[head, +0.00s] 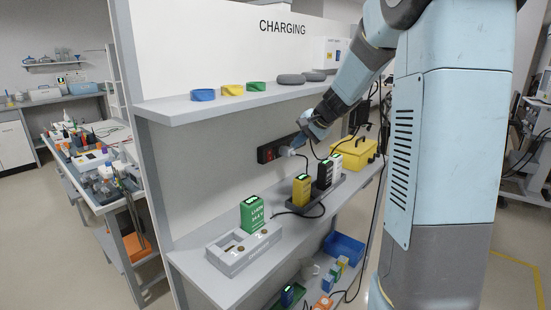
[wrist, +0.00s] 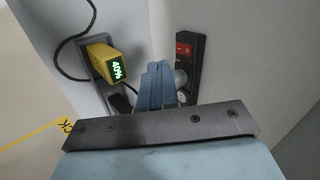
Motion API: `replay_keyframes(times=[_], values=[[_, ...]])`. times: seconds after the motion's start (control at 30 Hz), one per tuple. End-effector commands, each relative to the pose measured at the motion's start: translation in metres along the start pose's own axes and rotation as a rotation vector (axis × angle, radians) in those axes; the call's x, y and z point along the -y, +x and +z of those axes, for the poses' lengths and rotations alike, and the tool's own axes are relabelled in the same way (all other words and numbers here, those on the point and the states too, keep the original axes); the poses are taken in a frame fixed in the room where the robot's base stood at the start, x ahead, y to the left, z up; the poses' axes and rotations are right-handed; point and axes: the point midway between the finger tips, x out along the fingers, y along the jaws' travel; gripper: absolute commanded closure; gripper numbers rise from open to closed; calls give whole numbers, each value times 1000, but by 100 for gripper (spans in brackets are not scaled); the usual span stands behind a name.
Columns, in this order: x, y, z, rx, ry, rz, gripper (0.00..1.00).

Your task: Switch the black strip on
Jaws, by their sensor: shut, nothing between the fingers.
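The black strip (head: 266,154) is fixed to the back panel below the shelf in the head view; my gripper and arm cover part of it. In the wrist view the strip (wrist: 195,64) stands to the right of my fingers, with a red switch (wrist: 184,49) at its upper end. I cannot tell which way the switch is set.
A yellow battery (wrist: 107,62) stands in a dark charger left of my fingers. On the bench are a green battery (head: 252,213) in a grey charger (head: 243,250) and a yellow box (head: 357,153). A shelf (head: 190,110) overhangs the strip. Black cables hang nearby.

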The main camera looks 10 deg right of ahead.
Motion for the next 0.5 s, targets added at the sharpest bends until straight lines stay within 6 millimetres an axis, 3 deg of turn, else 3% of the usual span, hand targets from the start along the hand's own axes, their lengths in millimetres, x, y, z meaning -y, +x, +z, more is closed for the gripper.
replay_keyframes(times=[0.1, 0.2, 0.5], values=[[-4, 19, -25, -9, 67, -19, 100], [-6, 27, -37, -15, 100, -31, 100], [-6, 32, -44, -18, 119, -38, 100]])
